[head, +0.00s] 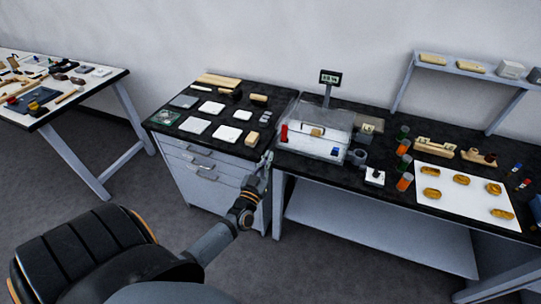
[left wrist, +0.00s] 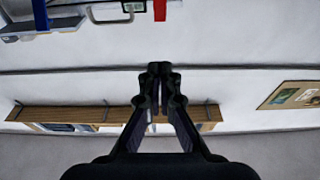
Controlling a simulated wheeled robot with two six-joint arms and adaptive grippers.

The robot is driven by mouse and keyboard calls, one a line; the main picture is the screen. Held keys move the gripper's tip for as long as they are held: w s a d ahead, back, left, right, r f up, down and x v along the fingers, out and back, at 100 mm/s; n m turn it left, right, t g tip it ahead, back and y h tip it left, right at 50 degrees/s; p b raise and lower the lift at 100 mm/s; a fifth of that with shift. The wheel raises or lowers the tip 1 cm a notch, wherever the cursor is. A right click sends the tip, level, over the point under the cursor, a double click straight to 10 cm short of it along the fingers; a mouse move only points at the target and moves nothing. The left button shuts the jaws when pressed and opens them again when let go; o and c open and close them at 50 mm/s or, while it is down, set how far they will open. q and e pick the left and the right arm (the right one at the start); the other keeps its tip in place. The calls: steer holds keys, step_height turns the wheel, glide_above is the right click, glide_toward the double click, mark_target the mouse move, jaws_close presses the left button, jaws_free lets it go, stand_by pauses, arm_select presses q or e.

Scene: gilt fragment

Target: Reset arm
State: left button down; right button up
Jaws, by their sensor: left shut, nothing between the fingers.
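My left gripper (head: 266,160) is in front of the gap between the drawer cabinet and the long bench in the head view. Its arm comes in from the lower left and points up. In the left wrist view the two dark fingers (left wrist: 159,70) meet at their tips, with nothing between them. That view looks toward the wall, with a wooden shelf (left wrist: 90,114) and a framed board (left wrist: 292,95). My right gripper shows in neither view.
The drawer cabinet (head: 205,176) has several flat pieces on top. A tool table (head: 88,97) stands far left. Floor between them is clear.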

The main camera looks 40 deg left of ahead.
arm_select(q)
steer(key=shift+s, duration=0.1)
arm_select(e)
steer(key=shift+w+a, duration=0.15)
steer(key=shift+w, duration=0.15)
